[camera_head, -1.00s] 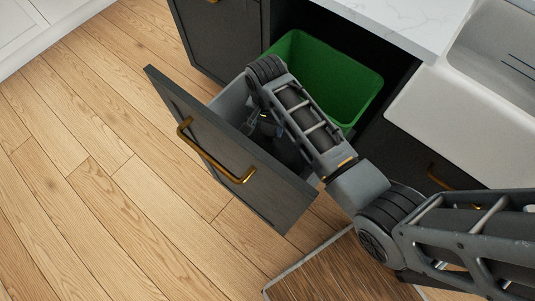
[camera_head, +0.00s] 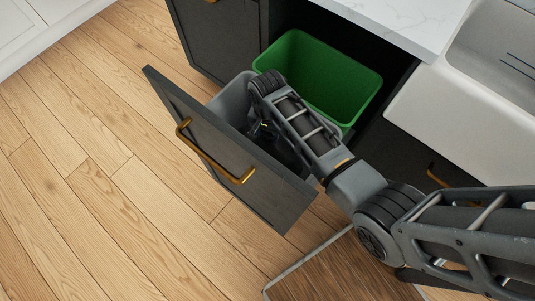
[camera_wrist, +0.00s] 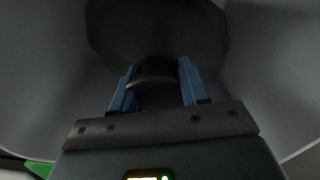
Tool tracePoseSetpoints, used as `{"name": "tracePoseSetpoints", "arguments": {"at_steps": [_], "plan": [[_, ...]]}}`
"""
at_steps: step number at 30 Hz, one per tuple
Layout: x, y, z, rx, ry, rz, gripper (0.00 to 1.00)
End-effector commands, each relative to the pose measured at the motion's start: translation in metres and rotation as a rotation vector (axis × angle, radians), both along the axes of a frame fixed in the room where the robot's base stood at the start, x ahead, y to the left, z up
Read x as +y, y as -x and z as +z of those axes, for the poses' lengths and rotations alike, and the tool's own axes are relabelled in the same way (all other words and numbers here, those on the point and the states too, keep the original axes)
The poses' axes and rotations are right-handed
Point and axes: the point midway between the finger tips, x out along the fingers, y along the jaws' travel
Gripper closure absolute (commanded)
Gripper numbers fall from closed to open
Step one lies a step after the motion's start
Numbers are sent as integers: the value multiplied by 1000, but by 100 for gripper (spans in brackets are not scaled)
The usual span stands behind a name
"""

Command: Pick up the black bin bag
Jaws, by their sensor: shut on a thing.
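The black bin bag (camera_wrist: 150,35) shows in the wrist view as a dark rounded mass at the bottom of the grey bin. My gripper (camera_wrist: 157,80) reaches down into this bin, its two blue fingers on either side of a dark part of the bag, shut on it. The grey bin (camera_head: 231,97) stands in the pulled-out drawer in the head view. My arm hides much of the bin there, and the fingers are hard to make out in its shadow.
A green bin (camera_head: 345,85) stands behind the grey one. The open drawer's dark front (camera_head: 215,150) has a brass handle (camera_head: 212,155). A white countertop (camera_head: 405,20) and sink (camera_head: 450,115) are at the right. The wooden floor (camera_head: 90,190) at left is clear.

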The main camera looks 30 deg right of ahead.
Motion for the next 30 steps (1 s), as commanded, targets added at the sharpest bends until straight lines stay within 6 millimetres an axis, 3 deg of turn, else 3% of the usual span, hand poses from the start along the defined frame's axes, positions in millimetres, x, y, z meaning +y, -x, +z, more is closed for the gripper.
{"name": "tracePoseSetpoints", "arguments": {"at_steps": [11, 30], "plan": [[0, 0, 0, 0, 0, 0, 100], [0, -1, 1, -1, 0, 0, 100]]}}
